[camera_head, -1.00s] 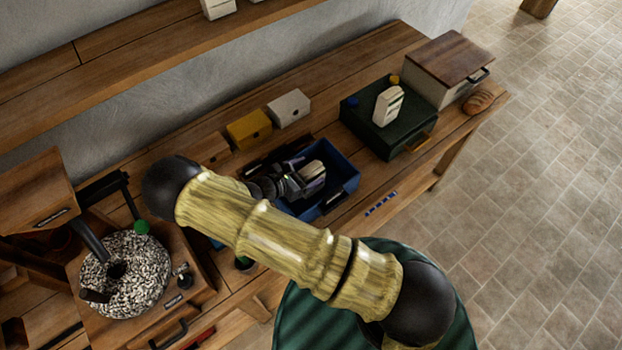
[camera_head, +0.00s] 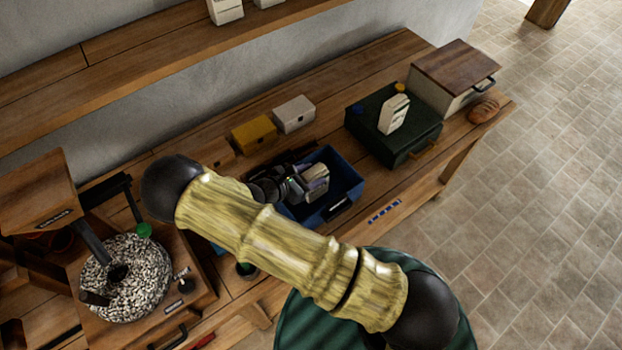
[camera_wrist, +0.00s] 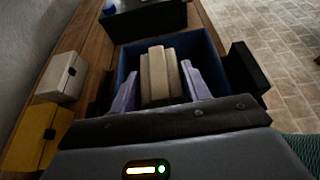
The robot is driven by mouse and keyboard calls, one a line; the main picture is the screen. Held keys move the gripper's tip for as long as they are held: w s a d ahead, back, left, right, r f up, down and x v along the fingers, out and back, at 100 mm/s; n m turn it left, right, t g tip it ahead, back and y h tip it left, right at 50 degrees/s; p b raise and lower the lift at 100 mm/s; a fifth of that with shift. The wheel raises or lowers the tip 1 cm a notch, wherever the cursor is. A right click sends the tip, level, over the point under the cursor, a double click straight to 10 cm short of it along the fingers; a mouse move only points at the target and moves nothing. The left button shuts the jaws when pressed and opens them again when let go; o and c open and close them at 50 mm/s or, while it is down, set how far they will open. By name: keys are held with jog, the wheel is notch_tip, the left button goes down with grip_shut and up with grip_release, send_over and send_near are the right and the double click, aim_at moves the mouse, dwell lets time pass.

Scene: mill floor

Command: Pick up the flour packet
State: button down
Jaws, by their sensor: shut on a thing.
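A pale beige packet (camera_wrist: 158,78), which I take to be the flour packet, stands between the two purple fingers of my gripper (camera_wrist: 158,90) in the wrist view. My gripper is shut on it. In the head view the packet (camera_head: 316,178) and my gripper (camera_head: 305,186) are at the blue bin (camera_head: 347,182), with the packet at or just above its opening. I cannot tell if its base touches the bin floor. The packet's lower part is hidden by the gripper body in the wrist view.
A similar white packet (camera_head: 394,114) stands on a dark green box (camera_head: 420,135), right of the bin. Yellow (camera_head: 254,133) and white (camera_head: 294,114) boxes stand behind the bin. A millstone (camera_head: 140,278) is at left; a bread loaf (camera_head: 484,110) lies far right.

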notch_tip(320, 180, up, 8)
jog(key=shift+d+r+b, duration=0.1)
jog(key=shift+b, duration=1.05)
jog(key=shift+r, duration=0.1)
